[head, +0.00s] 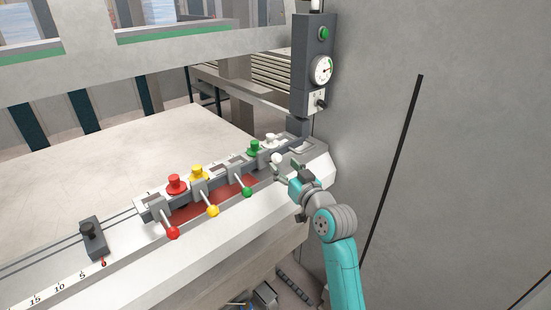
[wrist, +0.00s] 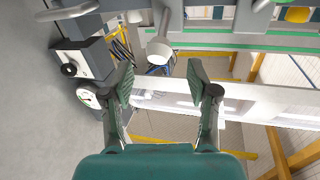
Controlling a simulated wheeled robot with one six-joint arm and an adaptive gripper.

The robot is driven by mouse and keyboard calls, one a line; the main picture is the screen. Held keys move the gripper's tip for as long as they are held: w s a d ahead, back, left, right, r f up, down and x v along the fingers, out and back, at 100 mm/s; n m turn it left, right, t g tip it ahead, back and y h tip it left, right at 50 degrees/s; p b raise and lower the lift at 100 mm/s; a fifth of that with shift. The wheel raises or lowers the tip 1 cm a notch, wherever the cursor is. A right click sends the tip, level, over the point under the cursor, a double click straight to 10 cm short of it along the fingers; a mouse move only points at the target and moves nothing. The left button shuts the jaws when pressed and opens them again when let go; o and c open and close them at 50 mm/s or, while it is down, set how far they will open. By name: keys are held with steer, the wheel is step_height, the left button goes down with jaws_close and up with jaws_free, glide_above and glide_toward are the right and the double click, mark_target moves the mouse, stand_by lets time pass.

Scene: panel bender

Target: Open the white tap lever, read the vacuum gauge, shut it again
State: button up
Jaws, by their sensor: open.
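The white tap lever with its ball end (head: 277,158) is the rearmost of the row of levers on the bench rail. In the wrist view its white ball (wrist: 158,51) is just beyond and between my fingertips. My gripper (head: 285,171) is open and empty, close to the ball; contact cannot be told. In the wrist view both fingers of my gripper (wrist: 161,77) are spread apart. The round white vacuum gauge (head: 321,70) is on the dark post behind the lever; it also shows in the wrist view (wrist: 87,96). Its reading is too small to tell.
Green (head: 247,191), yellow (head: 212,211) and red (head: 173,232) ball levers stand along the same rail, nearer the front. A black knob clamp (head: 91,240) sits by the scale. A grey wall (head: 450,150) stands to the right of my arm.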

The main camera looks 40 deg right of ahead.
mark_target(278, 160)
steer(key=shift+x, duration=2.75)
steer(key=shift+c, duration=0.2)
jaws_close()
